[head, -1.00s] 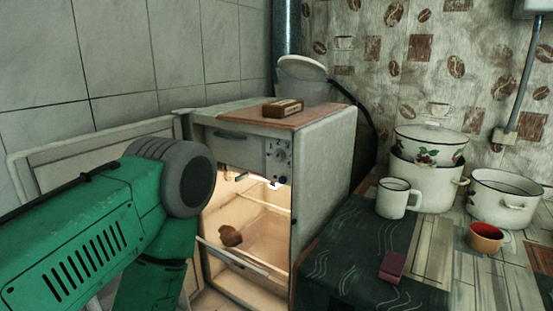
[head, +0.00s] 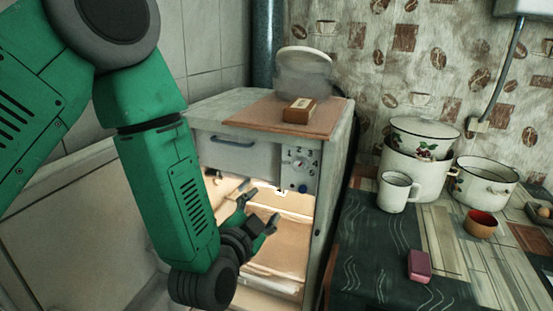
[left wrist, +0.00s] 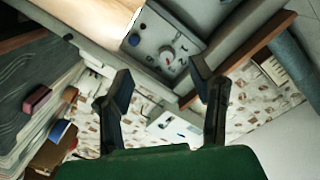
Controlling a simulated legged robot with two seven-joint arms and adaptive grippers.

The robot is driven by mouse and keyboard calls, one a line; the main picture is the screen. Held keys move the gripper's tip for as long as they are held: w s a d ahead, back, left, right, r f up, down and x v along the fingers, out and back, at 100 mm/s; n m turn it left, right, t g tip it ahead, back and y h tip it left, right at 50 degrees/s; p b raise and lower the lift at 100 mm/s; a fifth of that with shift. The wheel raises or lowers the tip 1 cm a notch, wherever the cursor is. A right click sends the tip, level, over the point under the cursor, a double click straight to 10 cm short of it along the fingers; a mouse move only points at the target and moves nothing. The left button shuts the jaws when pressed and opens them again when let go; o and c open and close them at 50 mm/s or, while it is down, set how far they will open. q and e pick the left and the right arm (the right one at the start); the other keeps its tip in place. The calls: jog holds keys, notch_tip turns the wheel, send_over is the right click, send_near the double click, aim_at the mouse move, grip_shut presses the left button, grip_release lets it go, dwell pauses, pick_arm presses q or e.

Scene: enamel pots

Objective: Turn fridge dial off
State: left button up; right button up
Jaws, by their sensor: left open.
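The small fridge (head: 335,190) stands left of the counter, its lit inside showing below a panel. The fridge dial (head: 299,164) is a light knob with numbers around it on the grey control panel. It also shows in the left wrist view (left wrist: 168,54), ahead of and above the fingertips. My left gripper (head: 260,208) is open and empty in front of the lit opening, below and left of the dial, apart from it. In the left wrist view its two fingers (left wrist: 168,82) are spread wide. My right gripper is not in view.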

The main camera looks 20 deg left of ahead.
pick_arm(q)
notch_tip(320, 180, up, 3)
jog(key=w+d, duration=0.1)
jog(key=d, duration=0.2)
send_near(299, 167)
jog(key=shift+m+t, duration=0.4)
jog(key=w, duration=0.2)
jog(key=w+d, duration=0.1)
jog(key=w, duration=0.1)
jog(key=shift+w+f, duration=0.1)
jog(key=shift+f, duration=0.2)
jog(key=w+a, duration=0.4)
jog(key=shift+a+f, duration=0.15)
jog(key=shift+f, duration=0.2)
jog(key=d, duration=0.4)
jog(key=w+d+r, duration=0.1)
jog(key=shift+d, duration=0.4)
jog(key=a, duration=0.3)
jog(key=shift+f, duration=0.3)
grip_shut()
jog(key=shift+a, duration=0.25)
jog(key=shift+d+r, duration=0.15)
jog(key=shift+d, duration=0.55)
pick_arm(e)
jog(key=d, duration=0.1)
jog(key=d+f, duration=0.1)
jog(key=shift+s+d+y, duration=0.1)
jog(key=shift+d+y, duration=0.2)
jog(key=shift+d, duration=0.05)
